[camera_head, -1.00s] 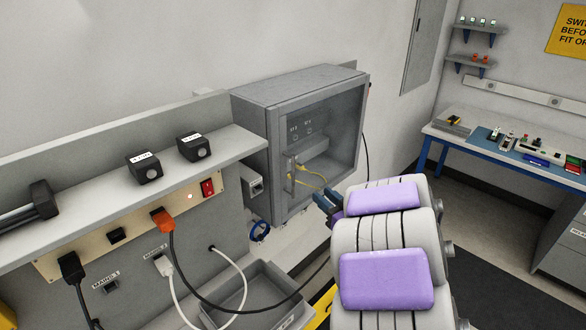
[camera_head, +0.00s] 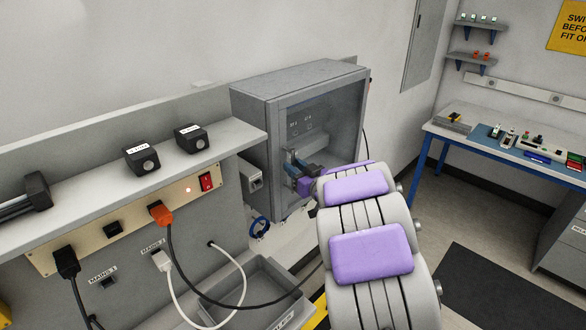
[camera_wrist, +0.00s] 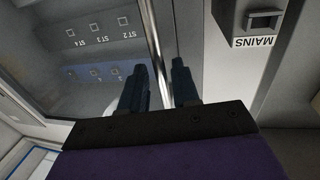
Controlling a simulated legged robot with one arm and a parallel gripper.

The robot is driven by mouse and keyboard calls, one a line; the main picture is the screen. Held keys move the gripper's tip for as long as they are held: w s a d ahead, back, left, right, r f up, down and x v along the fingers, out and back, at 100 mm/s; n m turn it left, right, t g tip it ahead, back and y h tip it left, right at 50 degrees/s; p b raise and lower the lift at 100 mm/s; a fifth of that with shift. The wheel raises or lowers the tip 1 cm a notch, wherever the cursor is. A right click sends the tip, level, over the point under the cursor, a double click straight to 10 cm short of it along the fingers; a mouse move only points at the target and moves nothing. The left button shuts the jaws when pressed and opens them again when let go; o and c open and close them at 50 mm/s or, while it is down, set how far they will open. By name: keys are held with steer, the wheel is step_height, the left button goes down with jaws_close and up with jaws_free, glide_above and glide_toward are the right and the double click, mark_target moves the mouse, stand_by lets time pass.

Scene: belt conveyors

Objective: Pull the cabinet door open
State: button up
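The grey cabinet (camera_head: 258,110) is fixed to the wall in the middle of the head view. Its door (camera_head: 345,120) has a clear window and looks closed. My gripper (camera_head: 292,160) is at the door's left side, where it covers the handle in the head view. In the wrist view, the two dark fingers of my gripper (camera_wrist: 159,66) stand apart on either side of a bright upright handle bar (camera_wrist: 152,45). I see a gap beside the bar; contact is unclear. The wrist view also shows the cabinet door (camera_wrist: 50,75) at left, with labelled parts behind its window.
A bench panel (camera_head: 130,215) with a shelf, black boxes, plugs and a red switch (camera_head: 207,181) stands to the left. Cables hang over a grey tray (camera_head: 270,285) below. A worktable (camera_head: 440,130) stands at far right. Open floor lies right of my arm.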

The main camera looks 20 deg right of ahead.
steer(key=shift+w+a, duration=0.1)
steer(key=shift+w, duration=0.5)
steer(key=shift+c, duration=0.4)
jaws_close()
